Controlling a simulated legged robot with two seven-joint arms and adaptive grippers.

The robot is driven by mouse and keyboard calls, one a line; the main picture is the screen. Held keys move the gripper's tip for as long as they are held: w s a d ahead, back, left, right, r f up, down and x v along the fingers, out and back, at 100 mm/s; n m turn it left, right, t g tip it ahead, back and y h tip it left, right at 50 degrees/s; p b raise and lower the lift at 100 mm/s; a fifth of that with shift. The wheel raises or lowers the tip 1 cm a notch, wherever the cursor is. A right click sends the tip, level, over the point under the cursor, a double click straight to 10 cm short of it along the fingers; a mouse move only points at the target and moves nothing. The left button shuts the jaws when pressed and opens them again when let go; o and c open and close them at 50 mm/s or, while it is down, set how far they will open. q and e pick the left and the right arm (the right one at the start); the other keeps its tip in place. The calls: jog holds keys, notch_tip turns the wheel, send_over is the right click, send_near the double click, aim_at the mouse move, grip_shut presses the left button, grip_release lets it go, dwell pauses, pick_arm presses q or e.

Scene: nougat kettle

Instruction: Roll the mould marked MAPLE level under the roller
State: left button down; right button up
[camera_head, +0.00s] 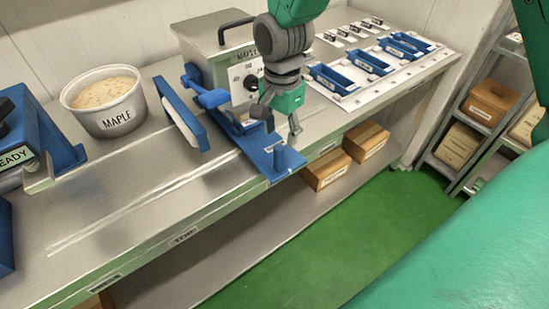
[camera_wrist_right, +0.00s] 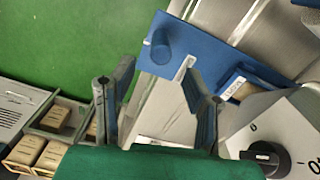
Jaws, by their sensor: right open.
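My right gripper (camera_head: 279,120) is open and empty above a blue sliding base (camera_head: 268,152) with an upright blue post (camera_head: 279,156). In the right wrist view its fingers (camera_wrist_right: 158,66) are spread, with the blue post (camera_wrist_right: 163,48) beyond them. A blue piece with a pale label (camera_wrist_right: 236,86) lies beside the base; its word is unreadable. I cannot make out the roller. My left gripper is out of view.
A steel box machine (camera_head: 217,45) with a black knob (camera_wrist_right: 264,156) stands behind the gripper. A blue-backed white paddle (camera_head: 183,118) sticks out left of it. The front bench top (camera_head: 140,205) is clear. Boxes (camera_head: 326,169) sit on the lower shelf.

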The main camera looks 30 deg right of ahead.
aim_at(278, 162)
jog(key=f, duration=0.6)
jog(key=a+f, duration=0.1)
jog(key=f, duration=0.2)
jog(key=shift+f, duration=0.25)
jog(key=shift+d+f, duration=0.15)
jog(key=shift+d, duration=0.15)
jog(key=shift+c, duration=0.5)
jog(key=shift+d, duration=0.1)
jog(key=c, duration=0.7)
grip_shut()
